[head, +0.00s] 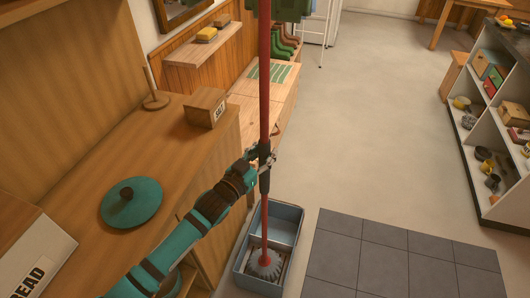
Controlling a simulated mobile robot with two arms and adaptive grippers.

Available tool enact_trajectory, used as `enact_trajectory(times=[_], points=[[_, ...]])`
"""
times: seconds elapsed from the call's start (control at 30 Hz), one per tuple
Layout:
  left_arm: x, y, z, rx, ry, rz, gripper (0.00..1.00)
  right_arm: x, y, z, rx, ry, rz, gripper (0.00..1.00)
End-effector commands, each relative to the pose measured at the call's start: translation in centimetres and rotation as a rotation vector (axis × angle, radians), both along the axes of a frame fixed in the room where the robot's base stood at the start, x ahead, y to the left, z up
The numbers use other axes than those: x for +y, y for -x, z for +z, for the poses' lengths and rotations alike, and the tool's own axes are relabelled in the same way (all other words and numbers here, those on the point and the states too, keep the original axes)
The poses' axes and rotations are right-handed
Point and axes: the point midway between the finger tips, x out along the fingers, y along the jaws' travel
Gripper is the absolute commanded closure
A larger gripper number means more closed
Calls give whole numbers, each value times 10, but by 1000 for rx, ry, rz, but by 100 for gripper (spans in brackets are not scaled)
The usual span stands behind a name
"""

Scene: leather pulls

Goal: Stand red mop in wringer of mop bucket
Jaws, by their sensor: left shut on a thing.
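The red mop (264,85) shows as a long, nearly upright red pole running from the top edge of the view down to a grey mop head (266,264). My left gripper (265,156) is shut on the pole, below the middle of its visible length. The mop bucket (294,210) is a blue-grey rectangular bin on the floor with two sections. The mop head appears in or over the nearer section, where the wringer seems to be. I cannot tell whether it rests on the bottom. My right gripper is not in view.
A wooden counter at left holds a teal lid (131,203), a salt box (207,108), a paper-towel stand (154,100) and a bread box (30,262). Dark floor tiles (400,255) lie right of the bucket. A shelf unit (468,125) stands at right. The floor between is clear.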

Motion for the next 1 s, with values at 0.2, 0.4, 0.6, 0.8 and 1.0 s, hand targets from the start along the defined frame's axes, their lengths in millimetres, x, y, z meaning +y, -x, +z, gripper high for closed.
enact_trajectory(times=[0.2,0.4,0.6,0.8,1.0], points=[[-1,-1,9,-7,5,-1,100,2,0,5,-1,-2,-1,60],[-1,-1,9,-7,4,-1,100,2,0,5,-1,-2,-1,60],[-1,-1,7,-7,4,-1,100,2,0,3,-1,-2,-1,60],[-1,-1,1,-7,4,-1,100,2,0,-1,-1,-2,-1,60],[-1,-1,-5,-7,4,-1,100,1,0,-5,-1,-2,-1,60]])
